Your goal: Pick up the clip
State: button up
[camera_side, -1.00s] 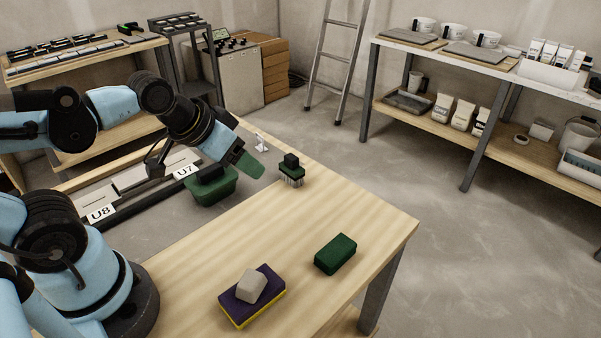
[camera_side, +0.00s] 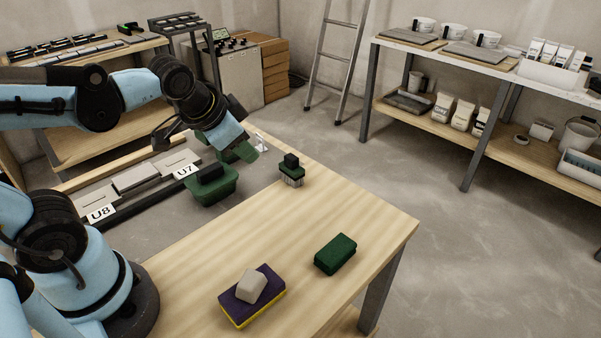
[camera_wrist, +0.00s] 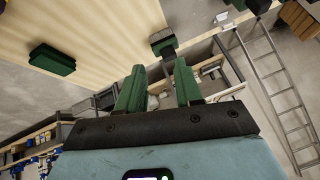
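The clip is most likely the small white piece (camera_side: 262,143) near the table's far edge, beyond the black-and-green brush. In the side view it is small and sits just right of my gripper's fingers (camera_side: 244,149), partly against them in the picture. In the wrist view a white piece that looks like it shows at the upper right (camera_wrist: 222,18), off to the side of the fingers. My gripper (camera_wrist: 158,82) has its two green fingers apart with nothing visible between them. I cannot tell the height gap to the clip.
A brush (camera_side: 291,170) stands right of the clip. A green tub-shaped tool (camera_side: 210,186) sits below my gripper in the picture. A green block (camera_side: 335,254) and a purple-yellow sponge (camera_side: 250,303) with a grey block lie on the table (camera_side: 378,222). The table's middle is clear.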

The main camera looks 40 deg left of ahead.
jog(key=w+a+m+g+y, duration=0.2)
jog(key=w+a+m+y, duration=0.3)
jog(key=w+a+m, duration=0.45)
jog(key=m+g+y, duration=0.2)
jog(key=m+y, duration=0.4)
jog(key=m, duration=0.1)
send_over(257, 133)
jog(key=d, duration=0.2)
jog(key=f, duration=0.5)
jog(key=shift+s+f, duration=0.15)
jog(key=shift+s, duration=0.05)
jog(key=shift+w+a+f+m+g+y, duration=0.1)
jog(key=shift+a+f+m+g+y, duration=0.15)
jog(key=shift+f+m+g+y, duration=0.15)
jog(key=shift+f, duration=2.25)
jog(key=f, duration=0.1)
jog(key=a+f, duration=0.1)
jog(key=f, duration=0.1)
jog(key=shift+w+a+f, duration=0.15)
jog(key=shift+a, duration=0.25)
jog(key=shift+a+f, duration=0.15)
jog(key=shift+a, duration=0.35)
grip_shut()
